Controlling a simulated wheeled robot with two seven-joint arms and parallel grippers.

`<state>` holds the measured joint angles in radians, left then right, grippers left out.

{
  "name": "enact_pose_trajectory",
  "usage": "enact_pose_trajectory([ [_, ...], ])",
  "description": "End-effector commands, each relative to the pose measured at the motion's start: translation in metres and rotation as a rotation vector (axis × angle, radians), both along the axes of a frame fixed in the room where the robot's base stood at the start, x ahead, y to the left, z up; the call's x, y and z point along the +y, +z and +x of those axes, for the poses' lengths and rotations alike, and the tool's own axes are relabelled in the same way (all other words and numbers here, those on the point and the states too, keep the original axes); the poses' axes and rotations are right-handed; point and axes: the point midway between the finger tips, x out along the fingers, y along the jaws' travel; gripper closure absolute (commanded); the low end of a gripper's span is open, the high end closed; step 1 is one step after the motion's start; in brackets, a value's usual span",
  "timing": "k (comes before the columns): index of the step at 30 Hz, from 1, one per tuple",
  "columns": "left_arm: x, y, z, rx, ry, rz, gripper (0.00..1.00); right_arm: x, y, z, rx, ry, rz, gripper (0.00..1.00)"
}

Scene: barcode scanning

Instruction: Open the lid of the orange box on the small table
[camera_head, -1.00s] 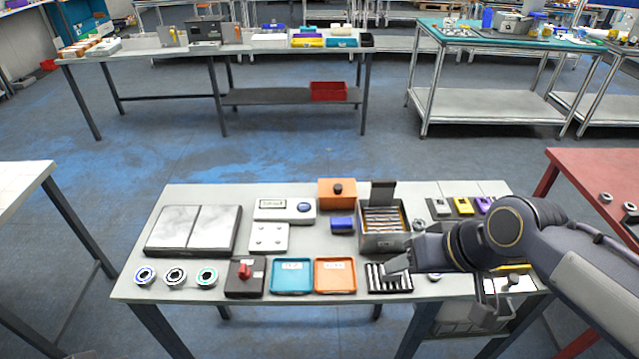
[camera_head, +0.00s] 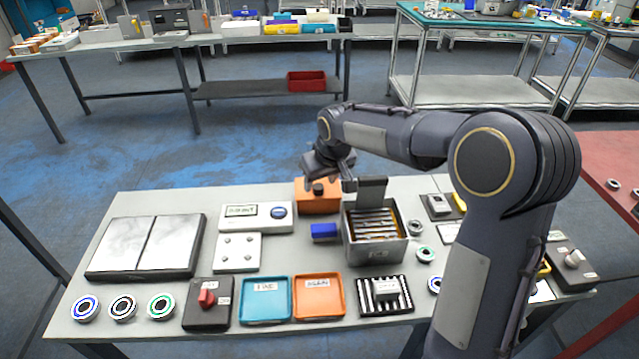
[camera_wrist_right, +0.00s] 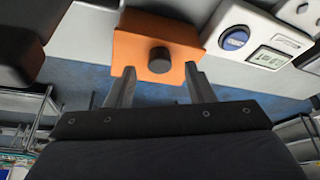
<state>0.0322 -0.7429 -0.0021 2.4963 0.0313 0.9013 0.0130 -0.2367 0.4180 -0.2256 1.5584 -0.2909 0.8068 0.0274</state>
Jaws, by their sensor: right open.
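The orange box (camera_head: 318,199) stands at the back edge of the small table (camera_head: 150,203), with a dark round knob (camera_head: 319,187) on its lid. The lid looks shut. My right gripper (camera_head: 329,184) is over the box, coming from its far side. In the right wrist view, the orange box (camera_wrist_right: 150,45) and its dark knob (camera_wrist_right: 160,60) lie beyond the two fingertips. My right gripper (camera_wrist_right: 158,78) is open there, with the fingers apart and nothing between them. Whether a finger touches the box cannot be told. My left gripper is not in view.
A metal box (camera_head: 376,252) with a raised lid stands right of the orange box, and a blue block (camera_head: 324,231) lies in front. A white device with a display (camera_head: 256,217) is at left. My right arm hides part of the table's right side.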

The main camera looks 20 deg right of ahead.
Motion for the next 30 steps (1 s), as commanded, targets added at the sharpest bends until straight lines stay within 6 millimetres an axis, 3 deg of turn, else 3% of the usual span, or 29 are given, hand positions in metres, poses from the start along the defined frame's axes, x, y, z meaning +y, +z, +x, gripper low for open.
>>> enact_pose_trajectory([
  [6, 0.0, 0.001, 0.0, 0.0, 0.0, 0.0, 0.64, 0.0, -0.019, 0.008, 0.001, -0.001, 0.0, 0.52],
  [15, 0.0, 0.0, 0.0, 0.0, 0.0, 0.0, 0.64, 0.001, -0.021, 0.009, -0.001, -0.001, 0.0, 0.53],
  [26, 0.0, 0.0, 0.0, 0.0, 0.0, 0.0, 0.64, 0.001, -0.021, 0.009, -0.001, -0.001, 0.0, 1.0],
  [30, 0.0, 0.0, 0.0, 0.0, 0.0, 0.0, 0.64, 0.001, -0.021, 0.008, -0.001, -0.001, 0.0, 1.0],
])
